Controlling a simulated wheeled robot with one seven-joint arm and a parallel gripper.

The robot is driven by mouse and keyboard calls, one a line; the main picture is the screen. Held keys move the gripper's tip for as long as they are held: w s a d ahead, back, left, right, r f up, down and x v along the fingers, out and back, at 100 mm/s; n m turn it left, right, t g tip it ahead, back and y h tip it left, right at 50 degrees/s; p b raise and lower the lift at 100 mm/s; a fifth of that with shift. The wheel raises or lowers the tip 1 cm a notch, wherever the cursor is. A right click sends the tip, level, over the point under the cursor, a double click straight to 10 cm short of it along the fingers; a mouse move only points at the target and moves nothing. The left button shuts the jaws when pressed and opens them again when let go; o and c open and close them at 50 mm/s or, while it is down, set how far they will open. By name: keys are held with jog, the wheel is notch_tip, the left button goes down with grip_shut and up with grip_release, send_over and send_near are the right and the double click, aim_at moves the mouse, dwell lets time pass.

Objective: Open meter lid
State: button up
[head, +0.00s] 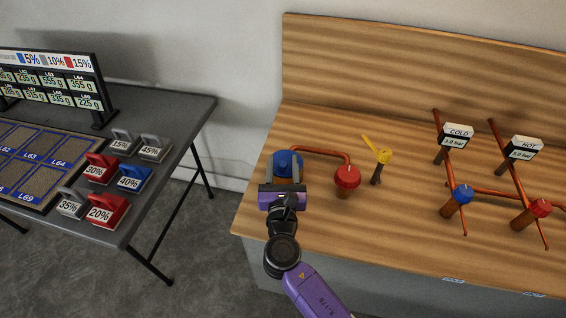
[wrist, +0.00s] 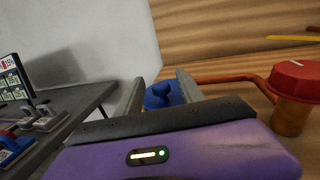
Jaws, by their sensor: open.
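The blue round meter lid (head: 287,160) is on the wooden bench, at the left end of a copper pipe. In the wrist view the blue lid (wrist: 163,95) has a raised knob on top. My gripper (head: 285,168) is open, with its two grey fingers on either side of the lid. The wrist view also shows my gripper (wrist: 158,90) with the lid between its fingers. I cannot tell whether the fingers touch the lid. The lid looks closed; its lower part is hidden by my gripper.
A red-capped fitting (head: 347,177) stands right of the lid, joined to it by the copper pipe (head: 325,152). A yellow-handled valve (head: 382,156) stands further right. COLD and HOT gauges (head: 457,135) are on pipes at the right. A grey table (head: 190,112) with weights is at left.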

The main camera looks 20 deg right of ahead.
jog(key=shift+w+d, duration=0.1)
jog(key=shift+w, duration=0.05)
grip_shut()
dwell(1.4)
